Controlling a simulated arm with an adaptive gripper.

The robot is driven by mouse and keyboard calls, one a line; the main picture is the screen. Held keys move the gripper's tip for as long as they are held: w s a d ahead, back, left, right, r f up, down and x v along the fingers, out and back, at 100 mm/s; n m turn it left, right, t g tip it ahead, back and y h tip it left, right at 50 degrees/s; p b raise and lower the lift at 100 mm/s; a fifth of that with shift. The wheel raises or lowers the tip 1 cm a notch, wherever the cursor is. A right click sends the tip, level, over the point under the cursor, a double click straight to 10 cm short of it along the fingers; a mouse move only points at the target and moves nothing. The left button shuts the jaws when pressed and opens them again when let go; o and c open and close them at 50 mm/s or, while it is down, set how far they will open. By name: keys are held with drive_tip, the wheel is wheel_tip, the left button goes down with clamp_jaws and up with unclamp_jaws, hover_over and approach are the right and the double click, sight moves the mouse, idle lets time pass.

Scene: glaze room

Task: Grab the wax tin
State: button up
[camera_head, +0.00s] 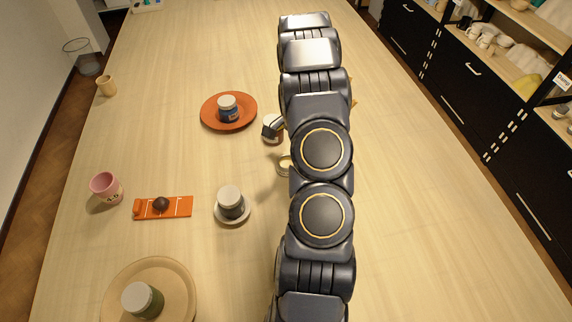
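No item in view is readable as a wax tin, so I cannot tell which one it is. Several small jars with pale lids show in the head view. A blue jar (229,111) stands on an orange-red plate (209,119). A dark grey jar (231,205) stands on a small pale saucer (234,223). A green jar (143,301) stands on a round tan plate (177,281). A small white and dark item (271,127) sits against the left outline of my arm, partly hidden. My gripper cannot be made out.
A pale cup (284,164) is partly covered by my arm. A pink cup (105,187), an orange strip (181,207) with a dark round lump (160,204), and a tan cup (106,86) stand at left. The table (430,220) right of my arm is clear; black drawers line the right.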

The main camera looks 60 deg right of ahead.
drive_tip(key=f, duration=0.2)
drive_tip(key=a+f, duration=0.1)
drive_tip(key=f, duration=0.4)
drive_tip(key=shift+w+a+f, duration=0.1)
drive_tip(key=shift+a+f, duration=0.1)
drive_tip(key=shift+a, duration=0.05)
drive_tip(key=c, duration=1.2)
